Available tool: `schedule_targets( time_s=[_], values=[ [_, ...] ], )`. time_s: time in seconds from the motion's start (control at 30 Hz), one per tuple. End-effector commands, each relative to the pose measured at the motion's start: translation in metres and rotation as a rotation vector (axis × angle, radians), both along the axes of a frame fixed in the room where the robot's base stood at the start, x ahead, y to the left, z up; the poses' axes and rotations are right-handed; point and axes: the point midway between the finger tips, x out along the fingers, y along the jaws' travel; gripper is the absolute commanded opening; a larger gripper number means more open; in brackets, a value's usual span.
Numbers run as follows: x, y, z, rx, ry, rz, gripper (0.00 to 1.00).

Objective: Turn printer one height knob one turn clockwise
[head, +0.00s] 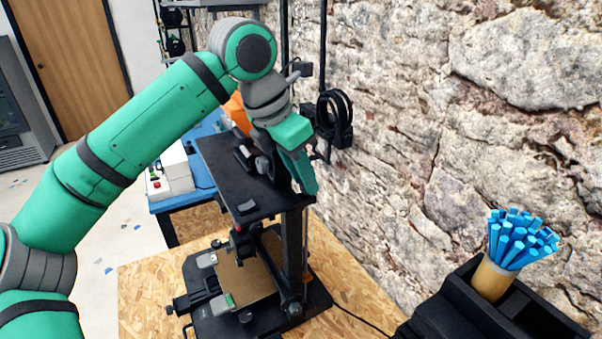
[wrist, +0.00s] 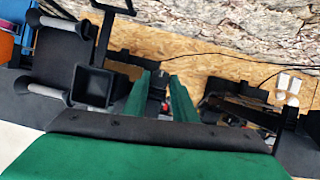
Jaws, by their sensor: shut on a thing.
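Printer one (head: 220,165) is a black frame printer with a flat top plate, standing on a chipboard surface. My gripper (head: 308,185) points down at the right end of the top plate, near the upright post. In the wrist view its two green fingers (wrist: 160,100) are close together with a small dark piece between them. This piece, which I take as the height knob (wrist: 157,92), is mostly covered by the fingers. In the head view the fingers hide the knob, so its turn angle cannot be told.
A tan cup (head: 491,279) with blue sticks stands at front right. A white box (head: 170,175) sits on a blue table at left. Open floor lies further left.

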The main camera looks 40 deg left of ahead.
Motion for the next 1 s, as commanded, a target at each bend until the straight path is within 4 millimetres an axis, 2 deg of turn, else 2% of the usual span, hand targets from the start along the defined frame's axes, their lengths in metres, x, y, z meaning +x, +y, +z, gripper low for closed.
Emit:
schedule_targets(
  time_s=[0.13, 0.47, 0.5, 0.83, 1.0],
  values=[
    [0.000, 0.000, 0.000, 0.001, -0.002, 0.058, 0.02],
    [0.001, 0.000, 0.001, -0.001, -0.004, 0.067, 0.02],
    [0.001, 0.000, 0.001, 0.000, -0.004, 0.066, 0.32],
    [0.000, 0.000, 0.002, 0.000, -0.003, 0.066, 0.32],
    [-0.006, 0.002, 0.018, 0.002, -0.005, 0.067, 0.32]
  ],
)
